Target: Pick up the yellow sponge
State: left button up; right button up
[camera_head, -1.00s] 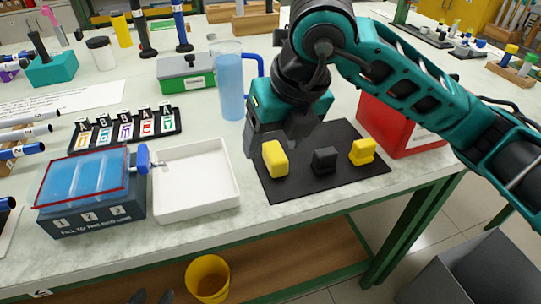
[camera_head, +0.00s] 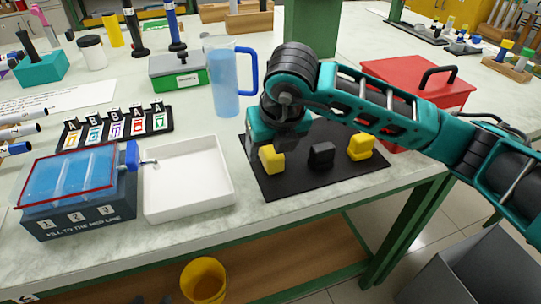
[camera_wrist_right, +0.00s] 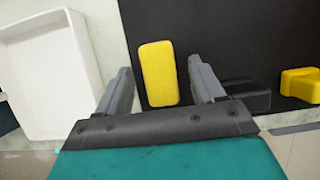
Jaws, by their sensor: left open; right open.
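The yellow sponge (camera_head: 271,160) is a small rounded block on the black mat (camera_head: 285,186), near the mat's left side. In the right wrist view the sponge (camera_wrist_right: 157,73) lies between the two fingers, with gaps on both sides. My right gripper (camera_wrist_right: 160,78) is open and empty, pointing down over the sponge. In the head view the right gripper (camera_head: 272,142) is right behind and above the sponge, its fingers partly hidden. Of my left gripper (camera_head: 152,299), only dark tips show at the bottom edge, apart from each other.
A black block (camera_head: 322,155) and a stepped yellow block (camera_head: 361,147) stand on the mat to the right. A white tray (camera_head: 188,210) lies to the left. A blue jug (camera_head: 226,80) stands behind, and a red box (camera_head: 405,75) at the back right.

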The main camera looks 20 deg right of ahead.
aim_at(271, 147)
jog(key=shift+w+f, duration=0.25)
jog(key=shift+f, duration=0.35)
jog(key=shift+c, duration=0.5)
jog(key=c, duration=0.9)
jog(key=shift+c, duration=0.2)
notch_tip(271, 147, up, 20)
jog(key=p, duration=0.3)
jog(key=o, duration=0.5)
jog(key=shift+c, duration=0.2)
jog(key=c, duration=0.4)
